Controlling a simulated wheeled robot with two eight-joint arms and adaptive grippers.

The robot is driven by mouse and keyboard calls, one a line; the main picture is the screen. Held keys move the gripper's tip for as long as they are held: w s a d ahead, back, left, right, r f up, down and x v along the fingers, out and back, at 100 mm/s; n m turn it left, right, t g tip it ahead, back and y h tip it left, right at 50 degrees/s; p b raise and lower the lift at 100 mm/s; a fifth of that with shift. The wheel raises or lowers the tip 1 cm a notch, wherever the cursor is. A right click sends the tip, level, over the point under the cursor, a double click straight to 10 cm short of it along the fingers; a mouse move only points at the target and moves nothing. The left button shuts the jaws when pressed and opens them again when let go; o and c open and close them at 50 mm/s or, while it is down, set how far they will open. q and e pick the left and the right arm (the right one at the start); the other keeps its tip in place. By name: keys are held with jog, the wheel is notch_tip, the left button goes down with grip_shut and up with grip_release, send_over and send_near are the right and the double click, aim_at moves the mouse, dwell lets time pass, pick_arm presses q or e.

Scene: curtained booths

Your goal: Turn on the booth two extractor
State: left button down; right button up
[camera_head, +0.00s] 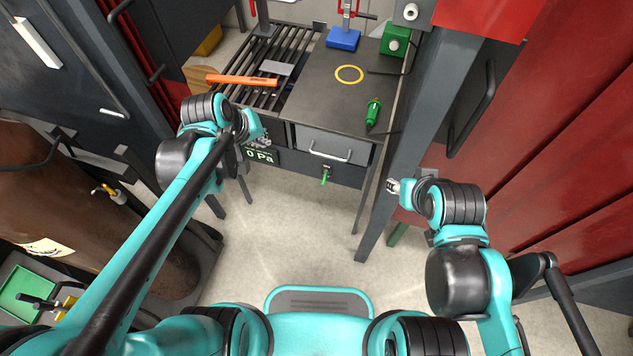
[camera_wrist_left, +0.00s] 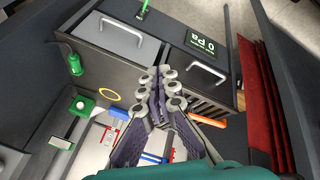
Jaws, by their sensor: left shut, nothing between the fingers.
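A green lever (camera_head: 326,175) hangs from a small dark mount on the front of the workbench, below the drawer handle. It shows at the top edge of the left wrist view (camera_wrist_left: 143,8). A display (camera_head: 260,156) reading "0 Pa" sits to its left on the same front; it shows in the left wrist view (camera_wrist_left: 201,42) too. My left gripper (camera_head: 262,141) is at the bench front near the display, left of the lever and apart from it. In the left wrist view its fingers (camera_wrist_left: 160,92) are together and empty. My right gripper (camera_head: 391,186) is beside the grey post.
The bench carries an orange bar (camera_head: 242,80), a yellow ring (camera_head: 349,67), a green tool (camera_head: 373,112) and a green box (camera_head: 395,38). A grey post (camera_head: 407,130) and red curtain (camera_head: 560,130) bound the right. A brown cylinder (camera_head: 80,220) stands left. Floor before the bench is clear.

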pick_arm(q)
jog(key=w+d+f+n+g+h+b, duration=0.1)
jog(key=w+f+n+h, duration=0.15)
jog(key=w+f, duration=0.6)
jog(key=n+g+h+b, duration=0.2)
jog(key=n+h+b, duration=0.2)
jog(key=n, duration=0.3)
send_near(324, 179)
jog(key=w+a+f, duration=0.2)
jog(key=a+f, duration=0.2)
jog(key=a, duration=0.1)
jog(key=shift+s+d+m, duration=0.1)
jog(key=shift+d+m, duration=0.05)
jog(key=shift+m, duration=0.2)
jog(key=b+x, duration=0.3)
jog(key=x, duration=0.7)
jog(key=r, duration=0.1)
jog(key=s+d+r+b, duration=0.1)
jog(key=s+r, duration=0.1)
jog(key=shift+d, duration=0.4)
